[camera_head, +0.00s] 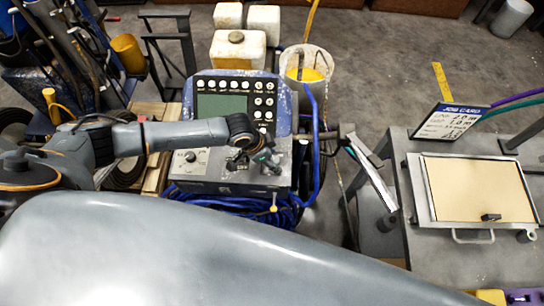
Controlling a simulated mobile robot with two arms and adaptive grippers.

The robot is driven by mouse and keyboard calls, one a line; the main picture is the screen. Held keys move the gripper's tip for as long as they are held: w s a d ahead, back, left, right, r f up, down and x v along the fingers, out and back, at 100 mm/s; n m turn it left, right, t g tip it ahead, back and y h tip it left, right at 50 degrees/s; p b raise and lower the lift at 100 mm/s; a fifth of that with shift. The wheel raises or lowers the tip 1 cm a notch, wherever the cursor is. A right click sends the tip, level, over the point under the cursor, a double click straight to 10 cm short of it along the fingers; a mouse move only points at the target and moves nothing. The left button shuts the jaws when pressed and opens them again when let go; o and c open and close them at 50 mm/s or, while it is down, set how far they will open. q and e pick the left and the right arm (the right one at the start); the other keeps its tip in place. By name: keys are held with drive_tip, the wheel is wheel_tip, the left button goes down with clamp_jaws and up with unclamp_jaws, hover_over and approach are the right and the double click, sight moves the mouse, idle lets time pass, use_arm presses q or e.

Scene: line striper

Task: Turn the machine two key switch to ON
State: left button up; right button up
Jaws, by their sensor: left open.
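The striping machine's blue-framed upper console (236,87) has a green screen (221,105) and rows of round white buttons. Below it is a grey lower box (215,178) with a round dial (190,156) on its left side. My left arm reaches in from the left, and my left gripper (262,163) is open over the right part of this lower box. The gripper covers that part of the panel, and I cannot make out a key switch or its position. I cannot tell whether the fingers touch the panel. My right gripper is not in view.
A white bucket (307,68) with yellow contents and pale jugs (238,48) stand behind. Blue hose hangs around the box. A table at right holds a job card (452,121) and a framed tan board (478,188).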

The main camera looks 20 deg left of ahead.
use_arm(q)
drive_tip(key=shift+f, duration=0.1)
clamp_jaws()
idle(0.3)
drive_tip(key=m+b, duration=0.1)
drive_tip(key=m+g+b, duration=0.1)
drive_tip(key=m, duration=0.1)
drive_tip(key=shift+w+a+f+m+h+b, duration=0.1)
drive_tip(key=shift+w+f+m+h+b, duration=0.05)
drive_tip(key=shift+m+h+b, duration=0.2)
drive_tip(key=m+b, duration=0.1)
drive_tip(key=m+g+b, duration=0.1)
drive_tip(key=m+b, duration=0.1)
drive_tip(key=shift+w+m+g+h, duration=0.15)
drive_tip(key=shift+m+g+h, duration=0.1)
drive_tip(key=shift+g, duration=0.05)
drive_tip(key=m+g+b, duration=0.1)
drive_tip(key=m+b, duration=0.1)
drive_tip(key=m, duration=0.1)
drive_tip(key=shift+w, duration=0.1)
drive_tip(key=shift+m+g+b, duration=0.4)
drive_tip(key=shift+m+b, duration=0.3)
drive_tip(key=shift+m, duration=0.2)
drive_tip(key=shift+r, duration=0.2)
